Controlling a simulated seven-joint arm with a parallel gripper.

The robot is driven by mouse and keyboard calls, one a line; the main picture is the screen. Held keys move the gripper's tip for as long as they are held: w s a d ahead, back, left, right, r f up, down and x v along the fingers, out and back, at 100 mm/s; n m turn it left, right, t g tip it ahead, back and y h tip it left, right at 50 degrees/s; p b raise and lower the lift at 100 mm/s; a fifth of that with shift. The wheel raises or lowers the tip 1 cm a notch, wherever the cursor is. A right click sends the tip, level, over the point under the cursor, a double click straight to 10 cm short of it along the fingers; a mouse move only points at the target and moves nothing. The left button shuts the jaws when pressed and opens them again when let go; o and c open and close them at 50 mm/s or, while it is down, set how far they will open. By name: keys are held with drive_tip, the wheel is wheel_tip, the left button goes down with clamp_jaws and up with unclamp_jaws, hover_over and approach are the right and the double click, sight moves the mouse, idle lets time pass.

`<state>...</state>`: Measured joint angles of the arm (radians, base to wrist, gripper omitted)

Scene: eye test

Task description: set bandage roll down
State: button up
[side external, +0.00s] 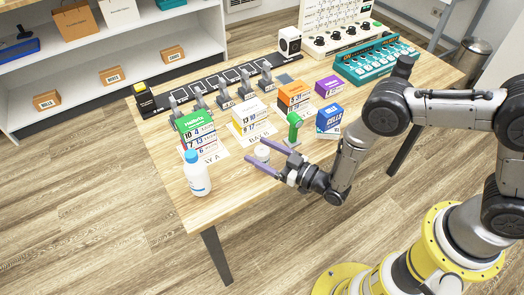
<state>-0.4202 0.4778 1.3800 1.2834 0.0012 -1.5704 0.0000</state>
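The bandage roll (262,153) is a small white cylinder near the front edge of the wooden table (222,190). It looks upright, and I cannot tell for sure whether its base touches the table. My gripper (258,150) reaches in from the right with two purple fingers spread apart. The roll is between the fingertips, with the fingers appearing to stand clear of it, so the gripper looks open around it.
A white bottle with a blue cap (196,173) stands left of the gripper. A green object (294,127) and a blue box (329,121) are close behind it. Green (196,126), yellow (249,115) and orange (294,96) boxes stand farther back.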

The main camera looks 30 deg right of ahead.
drive_tip(key=shift+s, duration=0.1)
